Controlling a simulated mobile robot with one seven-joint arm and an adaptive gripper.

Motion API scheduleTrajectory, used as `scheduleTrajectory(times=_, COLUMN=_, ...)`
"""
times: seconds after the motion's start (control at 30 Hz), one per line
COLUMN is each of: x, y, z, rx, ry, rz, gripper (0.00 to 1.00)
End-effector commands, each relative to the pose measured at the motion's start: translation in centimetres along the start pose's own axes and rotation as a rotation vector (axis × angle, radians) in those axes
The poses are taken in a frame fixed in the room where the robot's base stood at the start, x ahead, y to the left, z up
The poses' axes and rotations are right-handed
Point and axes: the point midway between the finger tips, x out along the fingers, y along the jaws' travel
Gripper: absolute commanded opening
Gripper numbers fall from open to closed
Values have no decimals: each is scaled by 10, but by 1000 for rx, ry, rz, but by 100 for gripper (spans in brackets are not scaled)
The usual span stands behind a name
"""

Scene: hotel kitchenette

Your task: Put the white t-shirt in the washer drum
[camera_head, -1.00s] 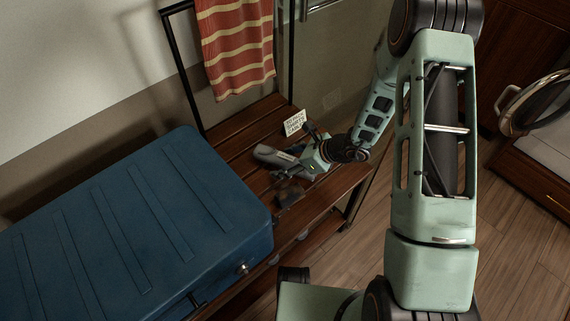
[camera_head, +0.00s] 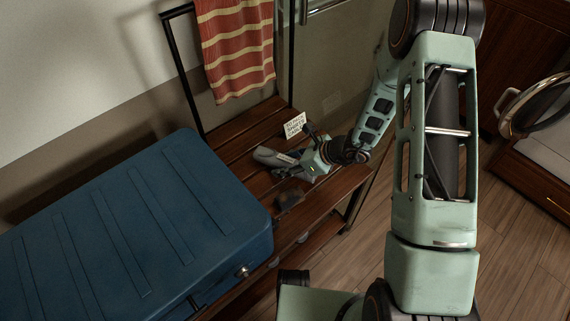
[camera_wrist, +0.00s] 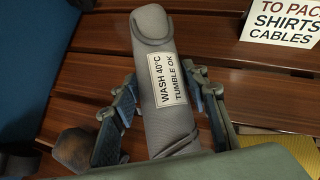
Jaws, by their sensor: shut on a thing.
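The t-shirt (camera_wrist: 154,40) is a tight roll that looks pale grey in this light, with a white label reading "WASH 40°C TUMBLE OK". It lies along the slatted wooden bench, and its far end shows in the head view (camera_head: 267,155). My gripper (camera_wrist: 162,95) is low over the bench, with one finger on each side of the roll, shut on it. The gripper also shows in the head view (camera_head: 286,168). The near end of the roll is hidden by my gripper. The washer's round metal-rimmed door (camera_head: 513,108) is at the right edge; the drum inside is not visible.
A blue suitcase (camera_head: 130,225) lies left of the gripper on the bench (camera_head: 240,140). A small sign (camera_head: 295,125) stands close behind the gripper. A brown rounded object (camera_wrist: 73,150) sits left of the fingers. A striped red towel (camera_head: 236,50) hangs behind. Wooden floor (camera_head: 420,200) is open between bench and washer.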

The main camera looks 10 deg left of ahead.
Motion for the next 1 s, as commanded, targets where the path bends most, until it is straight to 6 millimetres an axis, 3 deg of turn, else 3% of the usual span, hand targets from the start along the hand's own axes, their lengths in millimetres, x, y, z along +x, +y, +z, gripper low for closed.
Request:
scheduleTrajectory(times=0.23, x=-25, y=0, z=23, rx=-2, ry=-1, rz=-2, gripper=9)
scheduleTrajectory(times=0.6, x=-90, y=38, z=40, rx=-1, ry=-2, rz=-2, gripper=9)
scheduleTrajectory(times=1.0, x=-139, y=88, z=27, rx=2, ry=0, rz=-1, gripper=9)
